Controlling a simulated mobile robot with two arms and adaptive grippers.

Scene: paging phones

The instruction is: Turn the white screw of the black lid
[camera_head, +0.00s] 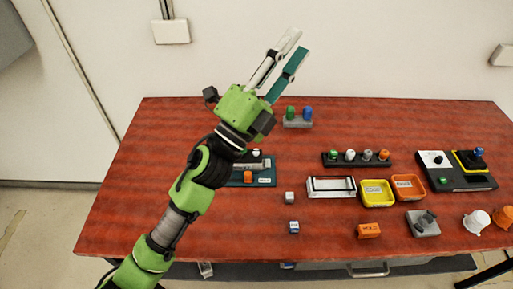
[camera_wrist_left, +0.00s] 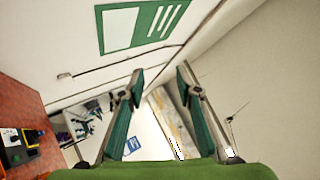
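My left gripper (camera_head: 297,45) is raised high in front of the back wall, above the far edge of the table. In the left wrist view its two fingers (camera_wrist_left: 161,76) are apart with nothing between them. A long black block (camera_head: 350,162) on the table carries several coloured screw-like knobs, one of them white (camera_head: 350,155). A further white knob (camera_head: 256,153) shows beside my arm, partly hidden. I cannot tell which black part is the lid. My right gripper is not in view.
A grey holder (camera_head: 297,123) with green and blue knobs stands at the back. The front left is mostly clear.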

